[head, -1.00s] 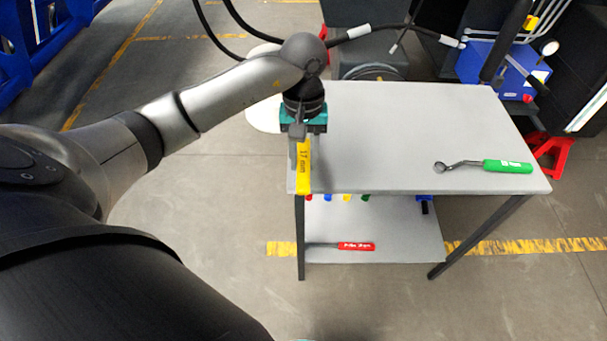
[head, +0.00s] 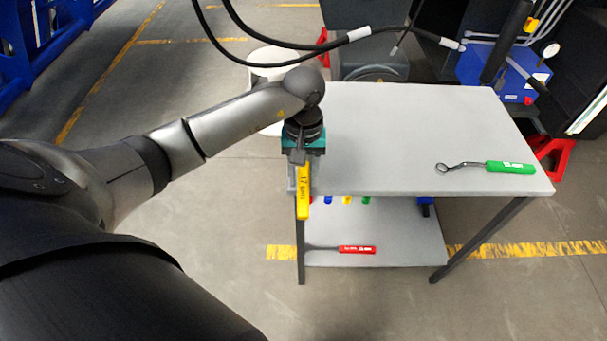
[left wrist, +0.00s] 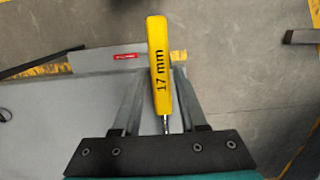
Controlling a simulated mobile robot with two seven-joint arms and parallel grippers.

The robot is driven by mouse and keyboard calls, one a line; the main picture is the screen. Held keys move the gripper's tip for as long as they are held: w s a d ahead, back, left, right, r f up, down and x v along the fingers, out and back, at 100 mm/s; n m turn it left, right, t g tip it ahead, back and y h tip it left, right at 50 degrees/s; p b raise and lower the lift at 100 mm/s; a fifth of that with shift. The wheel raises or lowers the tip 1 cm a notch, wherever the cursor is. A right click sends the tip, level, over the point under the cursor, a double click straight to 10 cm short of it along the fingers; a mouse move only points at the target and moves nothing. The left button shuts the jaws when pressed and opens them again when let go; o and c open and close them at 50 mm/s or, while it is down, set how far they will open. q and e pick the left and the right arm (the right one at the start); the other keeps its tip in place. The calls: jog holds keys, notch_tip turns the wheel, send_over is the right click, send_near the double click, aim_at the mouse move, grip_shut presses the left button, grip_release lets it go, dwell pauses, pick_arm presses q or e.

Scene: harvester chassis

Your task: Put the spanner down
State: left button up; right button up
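A spanner with a yellow handle (head: 303,192) marked 17 mm is in my left gripper (head: 302,185), at the table's near left corner. In the left wrist view the yellow handle (left wrist: 160,70) lies between the two fingertips of my left gripper (left wrist: 160,80), which look closed about it. A short metal shank shows towards the palm; the spanner's head is hidden. The handle's end juts out past the table's near edge. I cannot tell whether the spanner touches the table. The grey table (head: 400,130) has a wide bare top. My right gripper is not in view.
A green-handled ring spanner (head: 510,168) lies at the right of the tabletop. A red-handled tool (head: 356,250) lies on the lower shelf (head: 400,240). A blue box (head: 500,65) and dark cables (head: 290,45) are behind the table. The tabletop's middle is clear.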

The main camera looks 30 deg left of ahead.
pick_arm(q)
jog(key=shift+o, duration=1.4)
jog(key=shift+r, duration=0.2)
notch_tip(320, 180, up, 12)
jog(key=p, duration=0.2)
jog(key=shift+w+a, duration=0.25)
jog(key=shift+w, duration=0.15)
jog(key=shift+f, duration=0.1)
